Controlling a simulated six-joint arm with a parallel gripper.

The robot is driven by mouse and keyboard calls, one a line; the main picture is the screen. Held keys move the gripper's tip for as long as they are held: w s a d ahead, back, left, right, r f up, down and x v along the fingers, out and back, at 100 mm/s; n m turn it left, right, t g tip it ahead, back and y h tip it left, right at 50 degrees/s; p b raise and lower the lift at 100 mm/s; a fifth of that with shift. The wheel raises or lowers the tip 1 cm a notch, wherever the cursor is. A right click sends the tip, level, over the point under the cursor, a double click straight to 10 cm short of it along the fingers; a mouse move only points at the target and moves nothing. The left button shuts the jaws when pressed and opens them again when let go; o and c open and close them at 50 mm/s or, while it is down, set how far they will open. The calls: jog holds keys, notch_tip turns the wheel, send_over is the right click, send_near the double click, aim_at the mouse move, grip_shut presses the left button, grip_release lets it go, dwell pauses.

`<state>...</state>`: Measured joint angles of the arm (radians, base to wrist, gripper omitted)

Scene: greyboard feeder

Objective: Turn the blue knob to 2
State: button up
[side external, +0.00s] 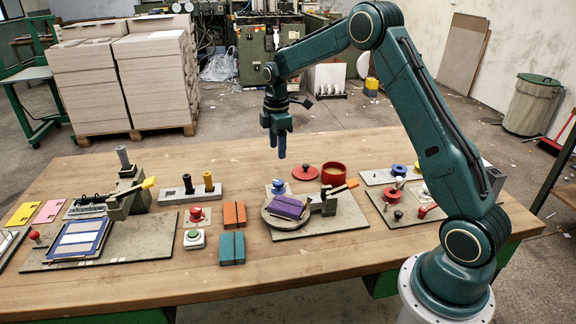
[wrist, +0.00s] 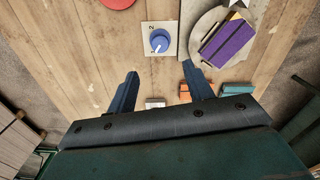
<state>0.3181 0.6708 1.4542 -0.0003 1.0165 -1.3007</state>
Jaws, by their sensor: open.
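The blue knob (wrist: 160,40) sits on a small pale square plate (wrist: 171,52) in the wrist view. A white pointer mark on it points toward the bottom of that picture. A figure 2 is printed on the plate at the knob's upper left; other marks are too small to read. In the side view the blue knob (side external: 277,186) stands just behind the round turntable. My gripper (side external: 279,145) hangs above the table over the knob's area, fingers down, clear of it. In the wrist view my gripper (wrist: 161,70) is open and empty, its two fingers apart.
The turntable (side external: 270,214) carries a purple block (side external: 287,207). A red lid (side external: 305,172) and a red pot (side external: 333,174) stand right of the knob. Orange (side external: 234,215) and teal (side external: 231,248) blocks lie front left. Another blue knob-like part (side external: 398,170) is on the right board.

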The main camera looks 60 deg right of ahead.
aim_at(278, 181)
notch_tip(278, 181, down, 12)
jog(key=shift+r, duration=0.25)
dwell(0.3)
jog(key=c, duration=1)
jog(key=shift+o, duration=0.2)
